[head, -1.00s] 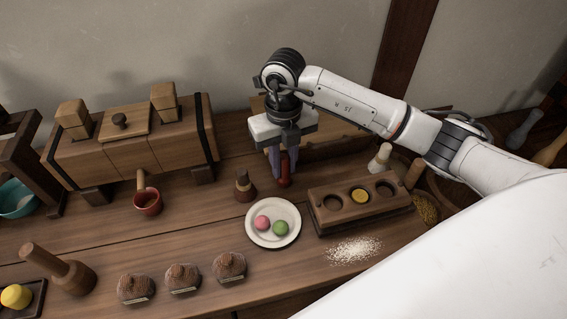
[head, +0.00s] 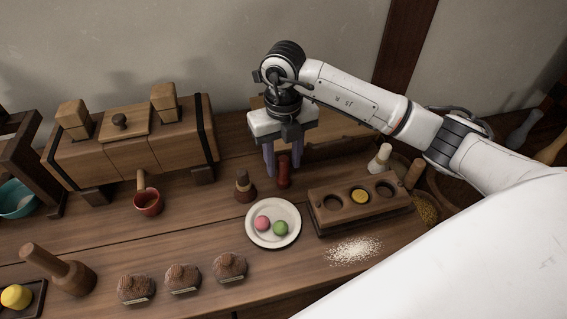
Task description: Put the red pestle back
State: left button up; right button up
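The red pestle (head: 284,173) stands upright on the wooden counter, behind the white plate and left of the wooden block with round hollows. My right gripper (head: 283,165) points down over it, its two purple fingers apart, one on each side of the pestle. A gap shows between the fingers and the pestle, so the gripper looks open. The pestle's top is partly hidden under the gripper body. My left gripper is out of view.
A dark pestle-like tool (head: 245,187) stands close left. The plate (head: 257,241) holds a pink and a green ball. The block (head: 327,217) with a yellow piece stands right, white grains (head: 353,250) before it. A red ladle (head: 148,203) and a wooden chest (head: 108,165) are left.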

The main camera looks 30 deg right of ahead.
notch_tip(320, 180, up, 11)
jog(key=shift+f, duration=0.2)
dwell(0.3)
